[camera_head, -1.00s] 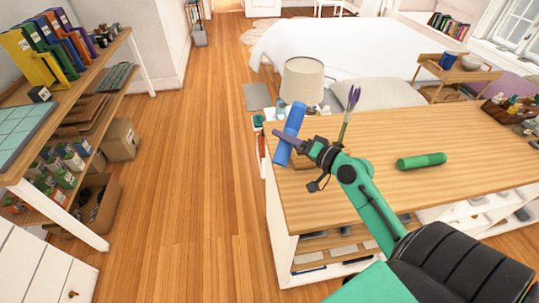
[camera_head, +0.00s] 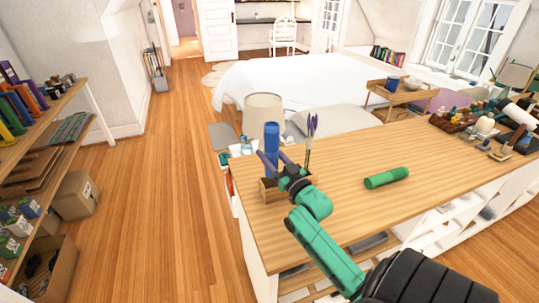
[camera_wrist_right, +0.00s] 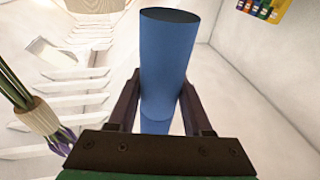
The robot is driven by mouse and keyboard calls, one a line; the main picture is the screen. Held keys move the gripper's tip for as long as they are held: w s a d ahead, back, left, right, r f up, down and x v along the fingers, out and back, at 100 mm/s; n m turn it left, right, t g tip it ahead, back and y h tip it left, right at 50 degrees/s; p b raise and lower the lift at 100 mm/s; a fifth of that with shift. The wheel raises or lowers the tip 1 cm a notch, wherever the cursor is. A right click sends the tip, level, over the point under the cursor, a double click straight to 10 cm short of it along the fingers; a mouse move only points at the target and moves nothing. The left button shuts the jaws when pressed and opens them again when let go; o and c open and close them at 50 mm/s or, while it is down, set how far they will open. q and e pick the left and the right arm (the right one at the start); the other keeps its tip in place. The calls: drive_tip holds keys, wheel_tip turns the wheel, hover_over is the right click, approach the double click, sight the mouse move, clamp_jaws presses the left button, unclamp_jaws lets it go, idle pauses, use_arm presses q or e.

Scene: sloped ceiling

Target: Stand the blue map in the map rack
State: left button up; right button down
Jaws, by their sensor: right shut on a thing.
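The blue map (camera_head: 271,141) is a rolled blue tube, standing about upright at the left end of the wooden counter. My right gripper (camera_head: 282,170) is shut on it, with a finger on either side. In the right wrist view the blue map (camera_wrist_right: 168,65) sits between the two fingers. A small wooden box, seemingly the map rack (camera_head: 270,192), is on the counter just below the map. The map's lower end is hidden, so I cannot tell whether it is inside the rack. My left gripper is not in view.
A green roll (camera_head: 386,177) lies on the counter (camera_head: 350,205) to the right. Purple flowers (camera_head: 311,128) stand close beside my right gripper. A lamp (camera_head: 263,112) is behind the map.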

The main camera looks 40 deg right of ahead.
wheel_tip(320, 180, down, 3)
drive_tip(key=shift+r+b, duration=0.1)
drive_tip(key=shift+b, duration=1)
drive_tip(key=shift+f+b, duration=0.5)
drive_tip(key=shift+f, duration=0.35)
drive_tip(key=shift+c, duration=1.2)
unclamp_jaws()
drive_tip(key=shift+r, duration=0.1)
wheel_tip(320, 180, up, 20)
drive_tip(key=shift+f, duration=0.1)
